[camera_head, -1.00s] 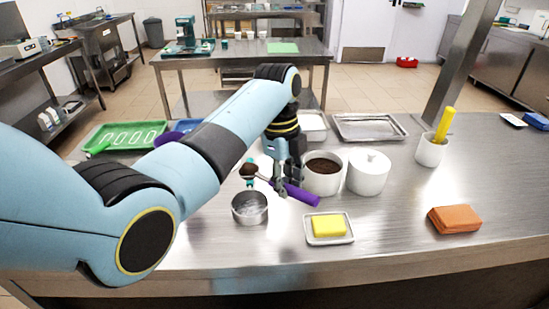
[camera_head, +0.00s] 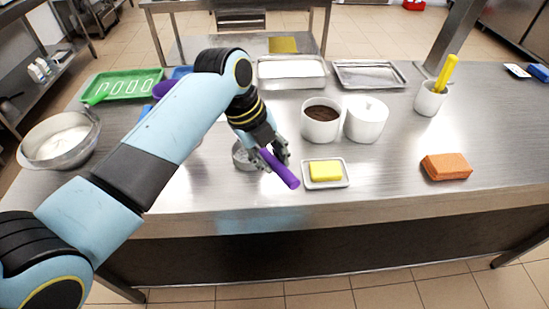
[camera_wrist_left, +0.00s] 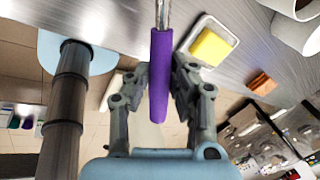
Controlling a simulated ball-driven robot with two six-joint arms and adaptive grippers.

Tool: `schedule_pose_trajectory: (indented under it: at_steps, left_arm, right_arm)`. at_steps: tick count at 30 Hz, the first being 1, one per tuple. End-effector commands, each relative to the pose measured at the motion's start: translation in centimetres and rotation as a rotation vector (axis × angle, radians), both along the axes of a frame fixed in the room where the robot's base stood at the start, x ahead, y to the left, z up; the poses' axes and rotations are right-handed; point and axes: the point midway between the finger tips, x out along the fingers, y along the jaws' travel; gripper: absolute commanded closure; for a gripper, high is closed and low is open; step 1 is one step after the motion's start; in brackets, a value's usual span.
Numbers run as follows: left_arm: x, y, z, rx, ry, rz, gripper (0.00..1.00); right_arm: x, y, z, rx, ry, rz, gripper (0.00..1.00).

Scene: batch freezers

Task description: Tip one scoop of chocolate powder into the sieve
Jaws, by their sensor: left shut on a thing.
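My left gripper (camera_head: 268,150) is shut on the purple handle (camera_head: 281,169) of the scoop. In the left wrist view the handle (camera_wrist_left: 161,75) lies between the fingers, and its metal shaft leaves at the top edge. A white pot (camera_head: 320,129) of dark brown powder (camera_head: 321,113) stands to the right. My right gripper is not in view.
Yellow butter (camera_head: 325,170) on a white dish (camera_head: 344,181) is close right of the handle. An orange block (camera_head: 446,166) lies further right. A large metal bowl (camera_head: 72,157) stands far left. The front right counter is mostly clear.

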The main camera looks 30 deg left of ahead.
Motion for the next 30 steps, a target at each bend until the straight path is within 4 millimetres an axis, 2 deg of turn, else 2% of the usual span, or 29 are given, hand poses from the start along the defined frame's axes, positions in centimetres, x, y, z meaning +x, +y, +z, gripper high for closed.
schedule_pose_trajectory:
  at_steps: [1, 3, 18, 30]
  left_arm:
    - [-0.2, 0.2, -0.6, -0.013, -0.029, 0.000, 1.00]
    - [-0.3, 0.2, -0.7, -0.036, -0.071, 0.000, 1.00]
    - [-1.0, 0.6, -1.2, -0.194, -0.367, -0.001, 1.00]
    - [-1.3, 0.7, -1.5, -0.278, -0.523, -0.002, 1.00]
  right_arm:
    - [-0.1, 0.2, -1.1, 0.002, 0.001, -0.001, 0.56]
    - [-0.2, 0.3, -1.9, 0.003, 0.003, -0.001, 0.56]
    - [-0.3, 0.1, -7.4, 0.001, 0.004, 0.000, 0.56]
    - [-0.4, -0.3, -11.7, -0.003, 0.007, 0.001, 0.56]
